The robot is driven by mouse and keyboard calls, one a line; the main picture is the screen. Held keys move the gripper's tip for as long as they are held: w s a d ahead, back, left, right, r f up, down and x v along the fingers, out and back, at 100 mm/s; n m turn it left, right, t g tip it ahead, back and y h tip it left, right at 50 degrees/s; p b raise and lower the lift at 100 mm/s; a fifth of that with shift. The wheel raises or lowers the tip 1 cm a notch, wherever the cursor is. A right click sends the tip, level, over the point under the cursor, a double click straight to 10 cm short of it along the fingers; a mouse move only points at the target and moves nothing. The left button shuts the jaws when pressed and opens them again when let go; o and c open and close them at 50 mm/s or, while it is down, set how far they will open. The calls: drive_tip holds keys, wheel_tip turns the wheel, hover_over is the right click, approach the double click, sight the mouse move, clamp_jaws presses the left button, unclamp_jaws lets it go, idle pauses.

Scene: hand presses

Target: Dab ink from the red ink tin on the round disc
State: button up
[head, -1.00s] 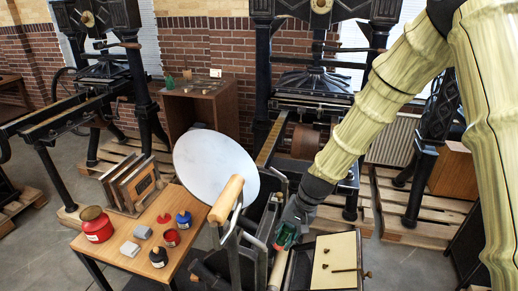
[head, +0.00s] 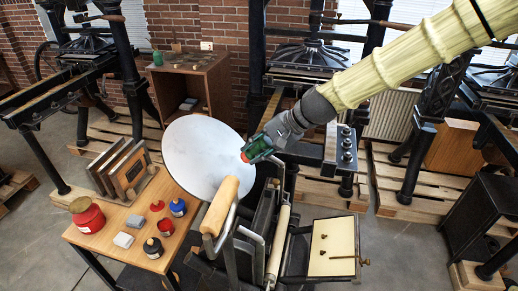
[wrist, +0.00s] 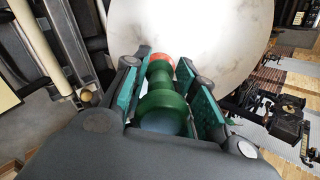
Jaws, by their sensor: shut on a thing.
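The round disc (head: 198,160) is pale grey, tilted and bare of visible ink marks. My gripper (head: 258,150) is shut on a green dabber (wrist: 163,105) with a red end (wrist: 161,63). The red end (head: 245,157) overlaps the disc's right edge in the head view; I cannot tell whether it touches. In the wrist view the disc (wrist: 200,35) lies just beyond it. The small red ink tin (head: 166,227) stands on the wooden table at lower left, away from my gripper, with a red round piece (head: 157,205) close by.
The wooden table (head: 190,245) also holds a big red can (head: 87,215), a blue tin (head: 178,207), a black tin (head: 153,250) and grey blocks (head: 123,240). A wooden handle (head: 220,205) rises in front of the disc. A cream plate (head: 333,246) lies right of it.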

drive_tip(key=shift+d+f+b+x, duration=0.1)
drive_tip(key=shift+b+x, duration=0.8)
drive_tip(key=shift+x, duration=0.45)
drive_tip(key=shift+d+f+b+x, duration=0.15)
drive_tip(key=shift+b+x, duration=0.7)
drive_tip(key=shift+x, duration=0.5)
clamp_jaws()
drive_tip(key=shift+s+f, duration=0.1)
drive_tip(key=shift+d+r+p, duration=0.3)
drive_tip(key=shift+r+p, duration=0.45)
drive_tip(key=shift+p, duration=0.15)
drive_tip(key=shift+p+v, duration=1.6)
drive_tip(key=shift+v, duration=0.6)
drive_tip(key=shift+a+r, duration=0.1)
